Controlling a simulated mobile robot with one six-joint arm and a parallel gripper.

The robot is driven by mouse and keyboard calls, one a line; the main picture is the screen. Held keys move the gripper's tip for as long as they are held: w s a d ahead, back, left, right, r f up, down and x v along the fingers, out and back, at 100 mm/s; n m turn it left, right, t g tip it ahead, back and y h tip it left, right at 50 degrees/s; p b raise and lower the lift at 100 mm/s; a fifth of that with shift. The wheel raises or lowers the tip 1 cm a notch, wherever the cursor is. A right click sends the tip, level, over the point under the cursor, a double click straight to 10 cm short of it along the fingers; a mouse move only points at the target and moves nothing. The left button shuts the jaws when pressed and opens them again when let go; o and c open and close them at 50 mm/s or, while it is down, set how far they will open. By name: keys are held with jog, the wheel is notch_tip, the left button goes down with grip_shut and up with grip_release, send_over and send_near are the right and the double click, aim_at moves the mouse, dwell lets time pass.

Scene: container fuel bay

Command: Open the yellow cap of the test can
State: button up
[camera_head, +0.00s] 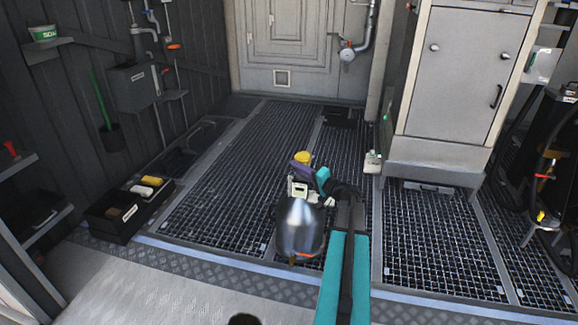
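A round yellow cap (303,157) shows near the middle of the head view, over the floor grating. A dark purple part (301,170) lies just in front of it and covers its lower side, so the can's body under the cap cannot be made out. My arm reaches up from the bottom edge and bends left at its wrist. My gripper (302,174) is at the arm's end, close to the cap. Its fingers are too small and hidden to tell whether they are open or shut, or whether they touch the cap.
A shiny silver rounded body (299,225) stands close in front of the wrist. A black tray (117,217) with a yellow and a white item is on the left. A grey cabinet (462,75) stands at the right. The grating (222,185) left of the arm is clear.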

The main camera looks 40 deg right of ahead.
jog(key=shift+w+b, duration=0.5)
jog(key=shift+w, duration=2)
